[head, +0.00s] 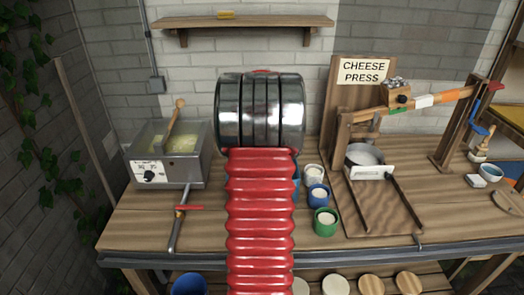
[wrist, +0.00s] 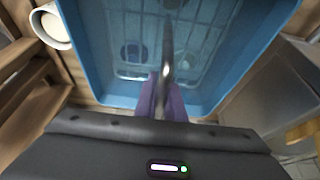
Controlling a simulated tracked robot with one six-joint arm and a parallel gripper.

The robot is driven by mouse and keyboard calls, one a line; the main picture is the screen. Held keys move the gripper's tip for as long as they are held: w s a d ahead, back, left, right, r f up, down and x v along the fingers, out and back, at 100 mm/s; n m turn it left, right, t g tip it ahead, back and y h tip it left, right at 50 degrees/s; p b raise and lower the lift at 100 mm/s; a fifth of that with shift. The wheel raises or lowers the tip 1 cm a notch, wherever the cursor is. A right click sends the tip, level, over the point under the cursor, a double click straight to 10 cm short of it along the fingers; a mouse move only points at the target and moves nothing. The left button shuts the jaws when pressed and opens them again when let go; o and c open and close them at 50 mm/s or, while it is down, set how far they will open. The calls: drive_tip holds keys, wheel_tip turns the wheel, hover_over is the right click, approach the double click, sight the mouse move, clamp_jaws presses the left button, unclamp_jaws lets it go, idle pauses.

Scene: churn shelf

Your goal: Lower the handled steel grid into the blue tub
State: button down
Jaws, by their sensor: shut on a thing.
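The blue tub (wrist: 88,62) fills the upper middle of the wrist view, seen from above with its walls around the grid. The handled steel grid (wrist: 122,77) shows as thin pale wires within the tub's outline, and its handle is a dark metal bar coming toward the camera. I cannot tell how deep the grid sits or whether it touches the tub floor. My gripper (wrist: 161,98) has purple fingers shut on the handle, over the tub's near part. In the head view my arm hides the grid and almost all of the tub, leaving a blue sliver (head: 297,171).
A steel vat (head: 185,170) with a red-handled tap stands left. Small pots (head: 325,221) stand just right of my arm, with the cheese press (head: 372,172) beyond. A wall shelf (head: 235,22) is above. A white cup (wrist: 50,27) is close to the tub's corner.

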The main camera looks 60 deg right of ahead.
drive_tip(key=c, duration=1.8)
unclamp_jaws()
drive_tip(key=shift+o, duration=0.2)
drive_tip(key=shift+f, duration=0.1)
drive_tip(key=v, duration=1.4)
